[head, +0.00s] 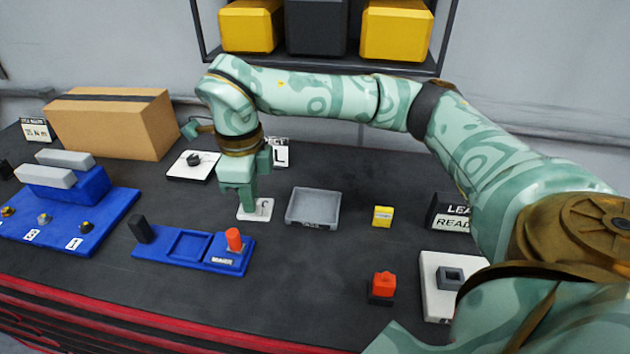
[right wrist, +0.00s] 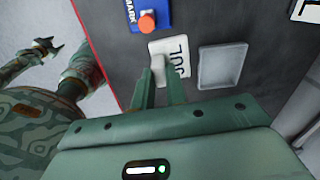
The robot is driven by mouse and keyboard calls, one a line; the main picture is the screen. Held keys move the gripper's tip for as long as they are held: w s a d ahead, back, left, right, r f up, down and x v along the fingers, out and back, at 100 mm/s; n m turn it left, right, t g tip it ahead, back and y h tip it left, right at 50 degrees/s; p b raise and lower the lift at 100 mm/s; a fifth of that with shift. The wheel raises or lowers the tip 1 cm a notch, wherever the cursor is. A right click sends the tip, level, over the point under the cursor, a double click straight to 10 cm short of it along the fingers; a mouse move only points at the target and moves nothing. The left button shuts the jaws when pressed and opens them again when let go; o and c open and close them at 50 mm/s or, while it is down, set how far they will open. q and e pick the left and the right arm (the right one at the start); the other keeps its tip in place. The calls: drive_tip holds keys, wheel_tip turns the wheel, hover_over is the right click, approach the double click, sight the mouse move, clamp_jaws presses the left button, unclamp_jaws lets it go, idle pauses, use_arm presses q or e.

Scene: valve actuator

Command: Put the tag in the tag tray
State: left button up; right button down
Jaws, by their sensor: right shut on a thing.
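The tag (head: 263,208) is a white card with dark lettering near the middle of the dark table. In the right wrist view the tag (right wrist: 178,60) shows part of its lettering, with a pale grip block between my fingers. My right gripper (head: 248,206) points down and is shut on the tag; the fingers hide part of it. I cannot tell whether the tag touches the table. The tag tray (head: 313,208) is a shallow grey tray just to its right, empty. My left gripper (right wrist: 46,48) shows small at the left of the right wrist view, its fingers apparently apart.
A blue holder (head: 190,245) with an orange-topped marker stands front left of the tag. A yellow block (head: 382,216) and a red button (head: 382,286) are right of the tray. A cardboard box (head: 115,122) stands back left. Table around the tray is clear.

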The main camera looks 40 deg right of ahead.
drive_tip(key=m, duration=0.3)
drive_tip(key=w+r+m+p, duration=0.1)
drive_tip(key=m, duration=0.3)
drive_tip(key=w+d+m, duration=0.1)
drive_tip(key=m, duration=0.3)
drive_tip(key=shift+w+d+r, duration=0.1)
drive_tip(key=shift+w+r, duration=0.05)
drive_tip(key=shift+w, duration=0.1)
drive_tip(key=m, duration=0.2)
drive_tip(key=w+m, duration=0.1)
drive_tip(key=m, duration=0.2)
drive_tip(key=shift+w+d+r+p, duration=0.1)
drive_tip(key=shift+d+p, duration=0.1)
drive_tip(key=shift+p, duration=0.2)
drive_tip(key=m, duration=0.3)
hover_over(308, 209)
wheel_tip(308, 209, down, 10)
drive_tip(key=shift+a+r, duration=0.15)
wheel_tip(308, 209, down, 3)
drive_tip(key=shift+f, duration=0.2)
